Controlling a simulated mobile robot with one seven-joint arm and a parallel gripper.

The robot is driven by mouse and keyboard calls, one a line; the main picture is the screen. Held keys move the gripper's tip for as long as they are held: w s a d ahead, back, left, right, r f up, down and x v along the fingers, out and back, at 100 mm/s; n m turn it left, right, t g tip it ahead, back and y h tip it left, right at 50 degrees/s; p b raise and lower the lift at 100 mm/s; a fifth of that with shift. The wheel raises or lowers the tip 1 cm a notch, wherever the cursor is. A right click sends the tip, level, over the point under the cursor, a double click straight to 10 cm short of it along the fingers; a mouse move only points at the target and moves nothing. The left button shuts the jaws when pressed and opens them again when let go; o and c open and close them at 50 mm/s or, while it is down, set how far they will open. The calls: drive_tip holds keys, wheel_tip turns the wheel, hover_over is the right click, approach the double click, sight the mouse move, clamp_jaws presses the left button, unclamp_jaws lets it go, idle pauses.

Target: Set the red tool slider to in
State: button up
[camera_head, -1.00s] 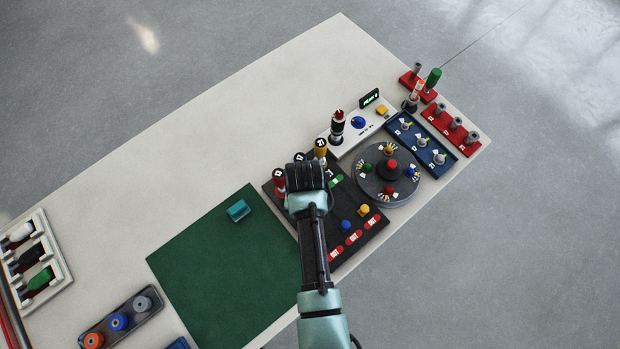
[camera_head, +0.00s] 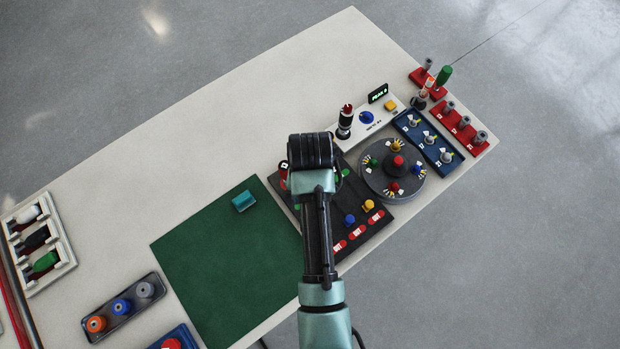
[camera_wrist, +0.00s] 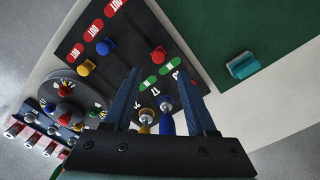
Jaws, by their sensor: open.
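The dark slider board (camera_head: 356,190) lies on the white table, partly hidden by my arm in the head view. In the wrist view (camera_wrist: 73,36) it carries a red knob (camera_wrist: 158,54), a blue knob (camera_wrist: 104,47) and a yellow knob (camera_wrist: 84,67). The red knob is close to the green labels (camera_wrist: 164,70); the blue and yellow knobs are nearer the red OUT labels (camera_wrist: 117,5). My gripper (camera_wrist: 156,73) is open and empty, its fingertips spread on either side of the red knob's end of the board. Contact or height cannot be told. In the head view my gripper (camera_head: 311,150) hides the red knob.
Tool handles (camera_wrist: 165,115) stand between my fingers in the wrist view. A round dial turntable (camera_head: 392,172) adjoins the board. A green mat (camera_head: 225,260) with a teal block (camera_head: 243,201) lies to the left. A dark-and-red tool (camera_head: 345,122) stands behind.

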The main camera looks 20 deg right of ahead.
wheel_tip(320, 180, up, 6)
idle(0.7)
drive_tip(key=w+r+n+t+h, duration=0.1)
drive_tip(key=w+r+n+t, duration=0.1)
drive_tip(key=w+r+t, duration=1.2)
drive_tip(key=w+a+r, duration=0.1)
drive_tip(key=w+r, duration=0.1)
drive_tip(key=r, duration=0.7)
drive_tip(key=w+a+r, duration=0.1)
drive_tip(key=w+r, duration=0.2)
drive_tip(key=r, duration=0.6)
drive_tip(key=s+a+r+n+t, duration=0.15)
drive_tip(key=r+t, duration=0.25)
drive_tip(key=r, duration=0.5)
drive_tip(key=s+a+r+t, duration=0.1)
drive_tip(key=s+r+t, duration=0.2)
drive_tip(key=r, duration=0.7)
drive_tip(key=s+a+r+n+t+y, duration=0.1)
drive_tip(key=s+a+r+t, duration=0.1)
drive_tip(key=s+r+t, duration=0.4)
drive_tip(key=s+r, duration=0.4)
drive_tip(key=r, duration=0.3)
drive_tip(key=shift+s+a+r, duration=0.2)
drive_tip(key=shift+a+r, duration=0.05)
drive_tip(key=shift+r, duration=0.15)
drive_tip(key=shift+s+n, duration=0.1)
drive_tip(key=shift+n, duration=0.15)
drive_tip(key=shift+c, duration=0.6)
